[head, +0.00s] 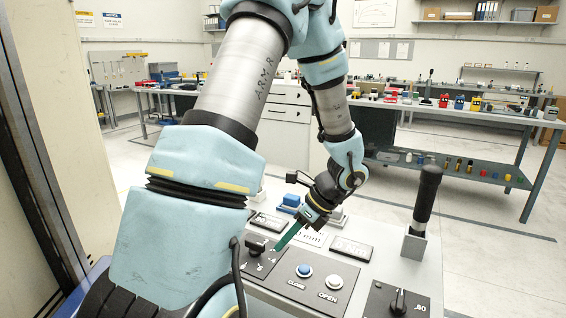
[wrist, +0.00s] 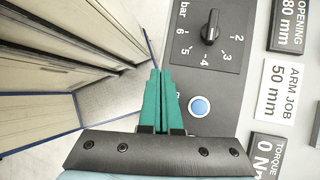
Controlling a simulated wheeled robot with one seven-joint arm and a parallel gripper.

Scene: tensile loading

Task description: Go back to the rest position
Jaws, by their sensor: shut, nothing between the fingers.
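My gripper (head: 281,244) hangs over the control panel (head: 335,270) in the head view, at the end of my blue and grey arm. Its green fingers also show in the wrist view (wrist: 160,75), pressed together with nothing between them. In the wrist view the fingertips are beside the left edge of the panel, left of a black rotary knob (wrist: 210,30) with a bar scale and above left of a blue button (wrist: 199,106). I cannot tell how far above the panel the fingertips are.
In the head view, the blue CLOSE button (head: 304,270), the white OPEN button (head: 334,282) and another black knob (head: 398,301) sit on the panel. A tall black handle (head: 426,200) rises at its right. Workbenches (head: 440,108) stand behind, with clear floor (head: 500,250) to the right.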

